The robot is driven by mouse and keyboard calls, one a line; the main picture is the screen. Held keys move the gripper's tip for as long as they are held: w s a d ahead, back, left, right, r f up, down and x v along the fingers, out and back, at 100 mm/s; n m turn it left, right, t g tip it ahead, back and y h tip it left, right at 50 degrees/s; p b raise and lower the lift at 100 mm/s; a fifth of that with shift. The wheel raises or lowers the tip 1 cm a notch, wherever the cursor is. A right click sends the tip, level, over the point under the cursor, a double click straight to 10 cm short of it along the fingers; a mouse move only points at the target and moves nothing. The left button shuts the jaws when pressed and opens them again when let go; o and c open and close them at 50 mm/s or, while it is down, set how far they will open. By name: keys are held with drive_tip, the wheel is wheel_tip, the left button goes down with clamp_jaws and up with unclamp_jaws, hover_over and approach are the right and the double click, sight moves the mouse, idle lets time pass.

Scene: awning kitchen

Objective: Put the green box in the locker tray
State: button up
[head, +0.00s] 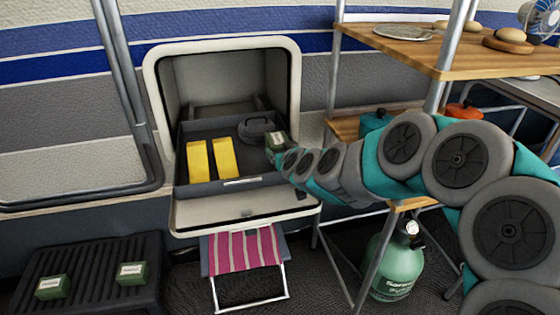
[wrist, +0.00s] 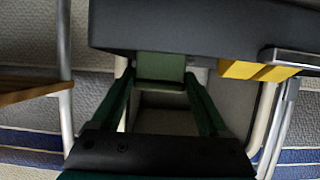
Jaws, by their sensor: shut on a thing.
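A green box with a pale label (head: 276,141) is held in my gripper (head: 278,148) at the right edge of the locker tray. In the wrist view the green box (wrist: 160,68) sits between my two fingers (wrist: 160,82), close to the tray's dark wall (wrist: 200,25). The dark grey locker tray (head: 232,183) is pulled out of the open wall locker. I cannot tell whether the box is above the tray or just outside its right wall. Two more green boxes, one left (head: 52,287) and one right (head: 131,273), sit on a low black slatted table.
Two yellow boxes (head: 197,161) lie in the tray's left half, and a dark coil (head: 257,126) lies at its back right. The locker's lowered door (head: 245,212) is under the tray. A metal-framed shelf rack (head: 450,62) stands close to my arm's right.

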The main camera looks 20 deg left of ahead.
drive_tip(key=shift+f, duration=1.7)
drive_tip(key=shift+f, duration=0.2)
drive_tip(key=o, duration=1.4)
drive_tip(key=shift+c, duration=0.2)
drive_tip(key=shift+r, duration=0.1)
drive_tip(key=shift+r, duration=0.15)
drive_tip(key=v, duration=1.2)
